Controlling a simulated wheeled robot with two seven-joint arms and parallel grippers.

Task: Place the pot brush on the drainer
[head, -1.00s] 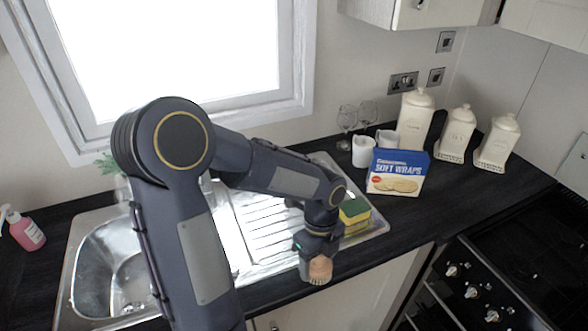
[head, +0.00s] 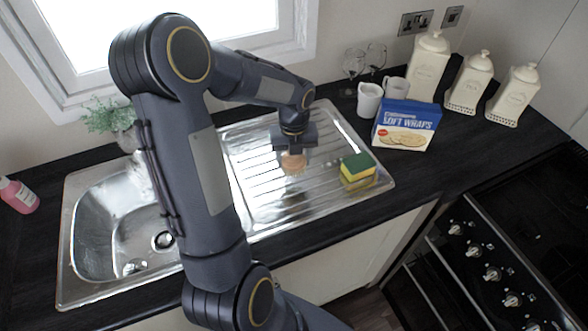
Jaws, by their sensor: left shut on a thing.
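The pot brush (head: 293,162) has a round wooden top and pale bristles below. My left gripper (head: 293,153) is shut on it and holds it over the ridged metal drainer (head: 262,190), bristles down. I cannot tell whether the bristles touch the drainer. The drainer is the right part of the steel sink unit, and my arm hides part of its left side. My right gripper is not in view.
Green and yellow sponges (head: 358,170) lie on the drainer's right end. The sink bowl (head: 105,235) is at left. The drainer's front is clear.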

